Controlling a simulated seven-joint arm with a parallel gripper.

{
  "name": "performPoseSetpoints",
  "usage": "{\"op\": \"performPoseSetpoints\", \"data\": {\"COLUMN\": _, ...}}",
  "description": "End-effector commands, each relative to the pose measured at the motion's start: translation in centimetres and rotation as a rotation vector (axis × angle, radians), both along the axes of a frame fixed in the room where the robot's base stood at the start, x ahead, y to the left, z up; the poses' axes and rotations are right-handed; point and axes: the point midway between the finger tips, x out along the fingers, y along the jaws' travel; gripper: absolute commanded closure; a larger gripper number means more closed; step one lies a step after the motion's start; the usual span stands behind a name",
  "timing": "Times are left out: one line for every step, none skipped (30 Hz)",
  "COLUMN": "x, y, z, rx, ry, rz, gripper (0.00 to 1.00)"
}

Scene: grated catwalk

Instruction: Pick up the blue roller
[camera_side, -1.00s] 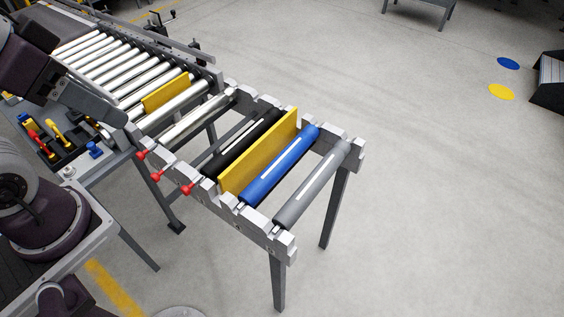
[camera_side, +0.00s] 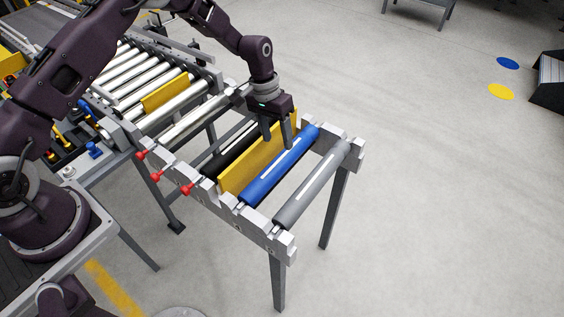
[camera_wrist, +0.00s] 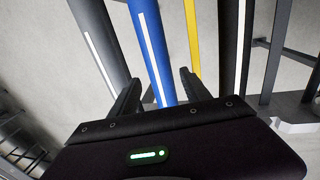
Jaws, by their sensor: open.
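The blue roller (camera_side: 279,168) with a white stripe lies across the grey rack, between the yellow divider plate and the grey roller. My gripper (camera_side: 279,143) is open and empty, pointing down above the rack near the far part of the blue roller and the yellow plate. In the wrist view the blue roller (camera_wrist: 152,50) runs between the two fingertips of my gripper (camera_wrist: 158,85). I cannot tell exactly how far above the roller the fingertips are.
The yellow plate (camera_side: 236,176) stands upright left of the blue roller, and the grey roller (camera_side: 311,184) lies to its right. A black roller (camera_side: 220,160) is partly hidden behind the plate. Red knobs (camera_side: 187,189) line the rack's near rail. Open floor lies right.

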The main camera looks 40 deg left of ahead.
Motion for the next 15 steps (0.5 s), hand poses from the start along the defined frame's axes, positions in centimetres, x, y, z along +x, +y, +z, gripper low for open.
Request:
{"op": "performPoseSetpoints", "data": {"x": 0.0, "y": -0.1, "z": -0.7, "rx": -0.004, "ry": 0.005, "rz": 0.002, "gripper": 0.44}}
{"op": "performPoseSetpoints", "data": {"x": 0.0, "y": -0.1, "z": -1.1, "rx": -0.005, "ry": 0.007, "rz": 0.003, "gripper": 0.44}}
{"op": "performPoseSetpoints", "data": {"x": 0.0, "y": -0.2, "z": -1.5, "rx": -0.005, "ry": 0.008, "rz": 0.004, "gripper": 0.44}}
{"op": "performPoseSetpoints", "data": {"x": 0.0, "y": -0.3, "z": -1.9, "rx": -0.006, "ry": 0.009, "rz": 0.003, "gripper": 0.44}}
{"op": "performPoseSetpoints", "data": {"x": -0.1, "y": -0.4, "z": -2.3, "rx": -0.006, "ry": 0.009, "rz": 0.003, "gripper": 0.44}}
{"op": "performPoseSetpoints", "data": {"x": -0.1, "y": -0.5, "z": -2.9, "rx": -0.005, "ry": 0.010, "rz": 0.002, "gripper": 0.44}}
{"op": "performPoseSetpoints", "data": {"x": -0.2, "y": -0.7, "z": -3.3, "rx": -0.005, "ry": 0.010, "rz": 0.002, "gripper": 0.44}}
{"op": "performPoseSetpoints", "data": {"x": -0.3, "y": -0.8, "z": -3.8, "rx": -0.005, "ry": 0.010, "rz": 0.002, "gripper": 0.44}}
{"op": "performPoseSetpoints", "data": {"x": -0.4, "y": -1.1, "z": -4.5, "rx": -0.005, "ry": 0.010, "rz": 0.001, "gripper": 0.44}}
{"op": "performPoseSetpoints", "data": {"x": -0.5, "y": -1.2, "z": -5.1, "rx": -0.005, "ry": 0.010, "rz": 0.001, "gripper": 0.44}}
{"op": "performPoseSetpoints", "data": {"x": -0.6, "y": -1.4, "z": -5.7, "rx": -0.005, "ry": 0.009, "rz": 0.001, "gripper": 0.44}}
{"op": "performPoseSetpoints", "data": {"x": -0.6, "y": -1.6, "z": -6.4, "rx": -0.005, "ry": 0.009, "rz": 0.001, "gripper": 0.44}}
{"op": "performPoseSetpoints", "data": {"x": -0.6, "y": -1.6, "z": -6.9, "rx": -0.005, "ry": 0.009, "rz": 0.001, "gripper": 0.44}}
{"op": "performPoseSetpoints", "data": {"x": -0.6, "y": -1.7, "z": -7.2, "rx": -0.005, "ry": 0.008, "rz": 0.001, "gripper": 0.44}}
{"op": "performPoseSetpoints", "data": {"x": -0.6, "y": -1.8, "z": -7.6, "rx": -0.005, "ry": 0.007, "rz": 0.002, "gripper": 0.44}}
